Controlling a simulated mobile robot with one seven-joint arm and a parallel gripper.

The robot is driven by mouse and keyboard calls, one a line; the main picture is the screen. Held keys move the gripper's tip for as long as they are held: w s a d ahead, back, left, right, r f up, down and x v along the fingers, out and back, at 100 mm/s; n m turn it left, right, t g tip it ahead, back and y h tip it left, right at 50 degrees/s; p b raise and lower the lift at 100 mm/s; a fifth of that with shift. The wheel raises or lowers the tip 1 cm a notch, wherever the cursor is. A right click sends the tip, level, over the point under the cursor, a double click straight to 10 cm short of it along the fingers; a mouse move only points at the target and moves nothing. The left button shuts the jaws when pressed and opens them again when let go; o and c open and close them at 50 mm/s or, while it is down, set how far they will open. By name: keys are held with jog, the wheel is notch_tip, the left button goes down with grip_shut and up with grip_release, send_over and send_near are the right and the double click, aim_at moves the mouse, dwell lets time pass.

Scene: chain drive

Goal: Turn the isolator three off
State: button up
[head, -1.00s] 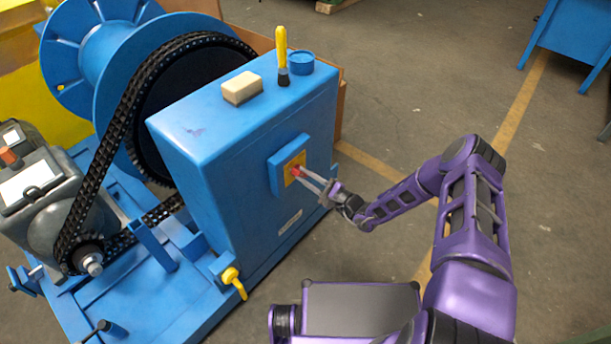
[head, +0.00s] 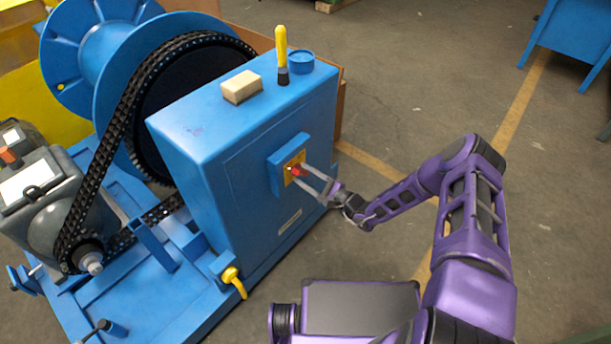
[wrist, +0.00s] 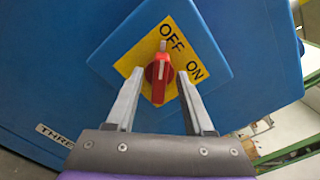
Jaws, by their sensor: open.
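The isolator is a red knob (wrist: 158,75) on a yellow plate (wrist: 126,66) marked OFF and ON, on a blue box. In the wrist view its pale pointer tip is up, beside the OFF lettering; ON lies to its right. A label reading "THRE", its end hidden, shows at lower left. My gripper (wrist: 158,86) is open, with one finger on each side of the knob and gaps visible between. In the head view, the knob (head: 296,170) is on the front of the blue cabinet (head: 240,190), and my gripper (head: 313,179) reaches it from the right.
A beige block (head: 242,87), a yellow-handled brush (head: 282,55) and a small blue round tin (head: 301,62) are on the cabinet top. A black chain (head: 100,175) runs behind it at left. A yellow handle (head: 233,281) hangs at the cabinet's lower front.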

jog(key=p+v, duration=0.1)
jog(key=v, duration=1.6)
jog(key=shift+s, duration=0.2)
jog(key=shift+d, duration=0.1)
